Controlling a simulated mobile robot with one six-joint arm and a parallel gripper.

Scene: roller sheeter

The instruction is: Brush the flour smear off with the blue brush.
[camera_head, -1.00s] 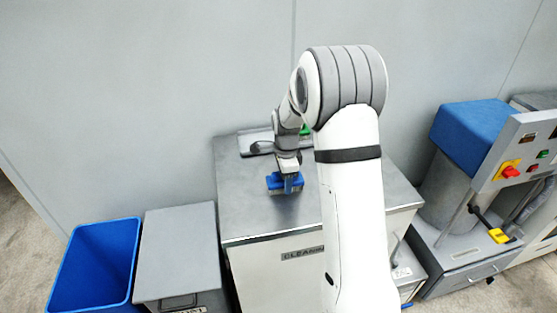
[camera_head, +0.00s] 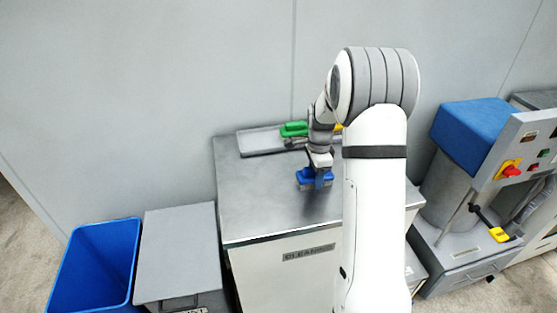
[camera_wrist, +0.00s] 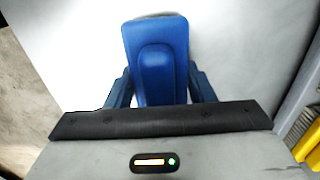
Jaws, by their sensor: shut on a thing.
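My gripper (camera_head: 318,172) is shut on the blue brush (camera_head: 309,184) over the steel top of the cleaning cabinet (camera_head: 255,200). In the wrist view the blue brush (camera_wrist: 155,60) sits between the two fingers of my gripper (camera_wrist: 160,88) and covers the middle of the picture. The brush is at or just above the cabinet top; I cannot tell whether it touches. I cannot make out a flour smear in either view; the brush and my arm hide part of the surface.
A grey tray (camera_head: 259,142) with a green-handled tool (camera_head: 294,129) lies at the back of the cabinet top. A blue bin (camera_head: 97,262) and a grey lidded box (camera_head: 180,250) stand at left. A machine with a red knob (camera_head: 510,171) stands at right.

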